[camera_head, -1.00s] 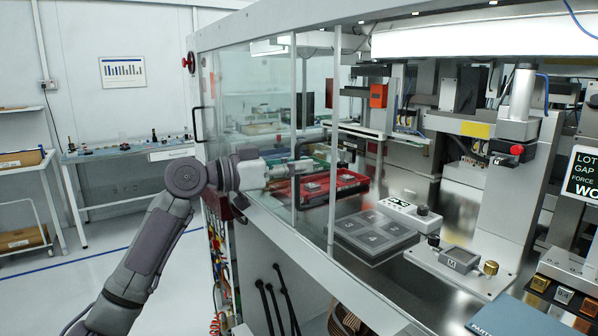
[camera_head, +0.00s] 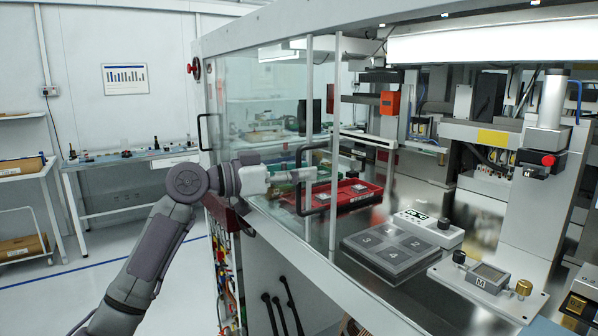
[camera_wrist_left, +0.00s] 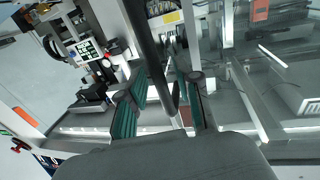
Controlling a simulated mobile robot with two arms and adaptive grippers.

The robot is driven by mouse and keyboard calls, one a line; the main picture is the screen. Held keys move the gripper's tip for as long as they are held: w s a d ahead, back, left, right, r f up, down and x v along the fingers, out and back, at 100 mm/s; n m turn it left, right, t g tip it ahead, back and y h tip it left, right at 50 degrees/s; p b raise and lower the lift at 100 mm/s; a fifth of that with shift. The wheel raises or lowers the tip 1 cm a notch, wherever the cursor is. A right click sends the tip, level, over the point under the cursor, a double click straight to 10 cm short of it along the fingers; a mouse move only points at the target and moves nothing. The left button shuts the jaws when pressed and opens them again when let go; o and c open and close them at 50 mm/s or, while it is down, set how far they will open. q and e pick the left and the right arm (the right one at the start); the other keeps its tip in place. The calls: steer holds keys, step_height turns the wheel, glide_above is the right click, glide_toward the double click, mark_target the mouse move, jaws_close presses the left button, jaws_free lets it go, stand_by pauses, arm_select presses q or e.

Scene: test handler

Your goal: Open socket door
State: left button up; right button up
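A clear glass door panel (camera_head: 262,110) closes the left part of the machine front. A black D-shaped handle (camera_head: 304,205) stands at its right edge. My left gripper (camera_head: 298,176) is at this handle, reaching in from the left. In the left wrist view, the dark handle bar (camera_wrist_left: 150,55) runs down between the two green-padded fingers of my left gripper (camera_wrist_left: 162,105). The fingers are spread, with gaps visible beside the bar, so it does not look clamped. My right gripper is not in view.
Inside the machine are a red tray (camera_head: 352,197), a grey numbered block (camera_head: 388,250) and a small device marked M (camera_head: 488,276). The front is open right of the vertical post (camera_head: 335,130). A side table (camera_head: 110,158) stands at the left.

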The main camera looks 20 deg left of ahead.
arm_select(q)
steer(key=v, duration=1.2)
stand_by(0.4)
